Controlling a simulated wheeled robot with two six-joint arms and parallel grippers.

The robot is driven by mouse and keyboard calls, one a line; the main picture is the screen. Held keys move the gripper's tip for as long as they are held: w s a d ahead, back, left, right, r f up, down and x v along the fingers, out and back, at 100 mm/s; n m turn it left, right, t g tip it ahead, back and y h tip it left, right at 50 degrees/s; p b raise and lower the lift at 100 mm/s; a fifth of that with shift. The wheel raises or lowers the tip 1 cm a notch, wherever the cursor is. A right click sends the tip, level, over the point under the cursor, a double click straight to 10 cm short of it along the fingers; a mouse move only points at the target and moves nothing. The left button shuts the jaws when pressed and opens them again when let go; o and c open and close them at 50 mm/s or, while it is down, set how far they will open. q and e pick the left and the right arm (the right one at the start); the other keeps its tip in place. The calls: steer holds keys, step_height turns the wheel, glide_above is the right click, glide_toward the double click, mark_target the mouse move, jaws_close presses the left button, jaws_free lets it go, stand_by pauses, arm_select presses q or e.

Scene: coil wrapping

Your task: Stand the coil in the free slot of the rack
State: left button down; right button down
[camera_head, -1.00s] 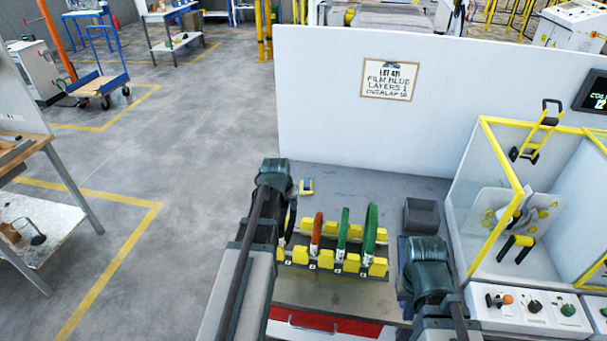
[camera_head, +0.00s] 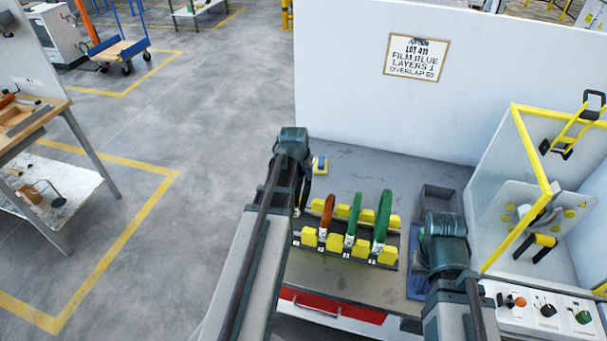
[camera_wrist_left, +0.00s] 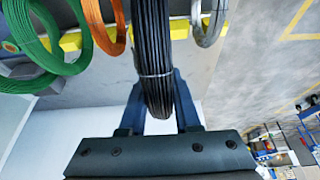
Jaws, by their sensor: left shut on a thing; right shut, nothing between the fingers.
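My left gripper (camera_wrist_left: 160,105) is shut on a black coil (camera_wrist_left: 152,45), which hangs upright between its fingers. In the head view the black coil (camera_head: 306,186) shows below my left wrist, at the left end of the rack. The rack (camera_head: 387,255) has yellow blocks and numbered labels. An orange coil (camera_head: 327,213) and two green coils (camera_head: 383,212) stand in it. In the left wrist view a silver coil (camera_wrist_left: 207,22) is to the right of the black one, with the orange coil to the left. Whether the black coil touches the rack cannot be told. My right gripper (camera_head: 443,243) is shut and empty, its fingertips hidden.
A dark grey block (camera_head: 438,200) stands on the bench right of the rack. A yellow-framed machine enclosure (camera_head: 535,165) and control panel (camera_head: 540,310) are at right. A white wall (camera_head: 350,90) closes the back.

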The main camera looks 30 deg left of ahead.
mark_target(299, 179)
arm_select(q)
steer(key=shift+f+b, duration=4)
steer(key=shift+f, duration=0.2)
steer(key=shift+f+b, duration=0.55)
steer(key=c, duration=0.5)
jaws_free()
steer(key=shift+c, duration=0.2)
steer(key=shift+r, duration=0.1)
steer(key=p+v, duration=1.3)
steer(key=v, duration=0.1)
steer(key=shift+s, duration=0.1)
steer(key=shift+f, duration=0.2)
